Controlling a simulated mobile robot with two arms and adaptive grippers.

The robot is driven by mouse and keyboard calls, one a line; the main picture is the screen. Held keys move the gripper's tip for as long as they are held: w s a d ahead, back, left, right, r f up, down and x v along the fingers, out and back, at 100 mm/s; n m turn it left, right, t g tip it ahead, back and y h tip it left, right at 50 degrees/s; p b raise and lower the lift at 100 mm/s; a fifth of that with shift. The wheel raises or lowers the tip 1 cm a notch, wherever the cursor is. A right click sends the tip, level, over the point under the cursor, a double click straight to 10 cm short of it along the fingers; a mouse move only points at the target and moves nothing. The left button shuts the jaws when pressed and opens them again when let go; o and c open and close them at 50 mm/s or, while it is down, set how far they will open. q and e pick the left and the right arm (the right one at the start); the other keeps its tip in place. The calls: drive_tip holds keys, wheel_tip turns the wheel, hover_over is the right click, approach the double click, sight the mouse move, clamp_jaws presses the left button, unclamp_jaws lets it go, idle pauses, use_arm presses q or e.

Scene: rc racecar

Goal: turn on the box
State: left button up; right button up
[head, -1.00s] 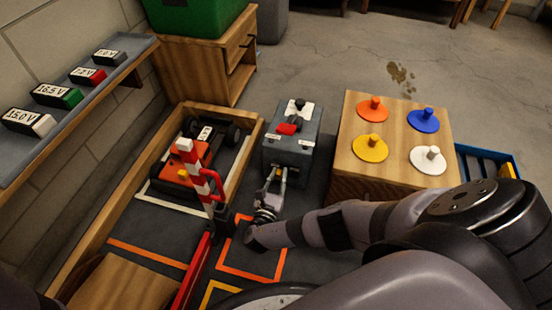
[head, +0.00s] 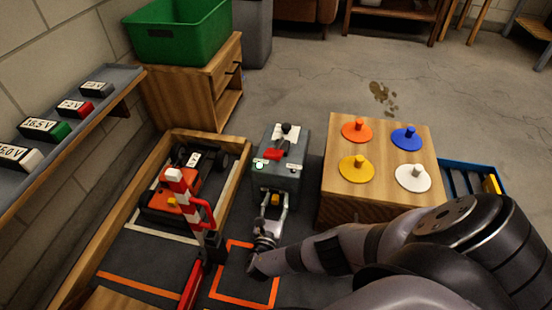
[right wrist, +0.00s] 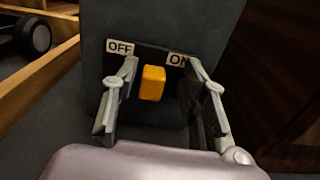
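A small pale green spot (head: 259,165) shows at the box's upper near-left edge. My right gripper (head: 272,201) is open at this face, its fingers on either side of the knob with gaps visible. My left gripper is not in view.
A wooden tray with an orange car (head: 172,196) lies left, beside a red-and-white striped post (head: 187,205). A wooden block (head: 385,137) with coloured knobbed discs stands close right. A shelf (head: 68,130) holds voltage-labelled packs. A green bin (head: 180,35) sits behind.

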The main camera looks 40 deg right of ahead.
drive_tip(key=shift+a, duration=0.1)
drive_tip(key=v, duration=0.7)
drive_tip(key=shift+s, duration=0.2)
drive_tip(key=shift+a, duration=0.1)
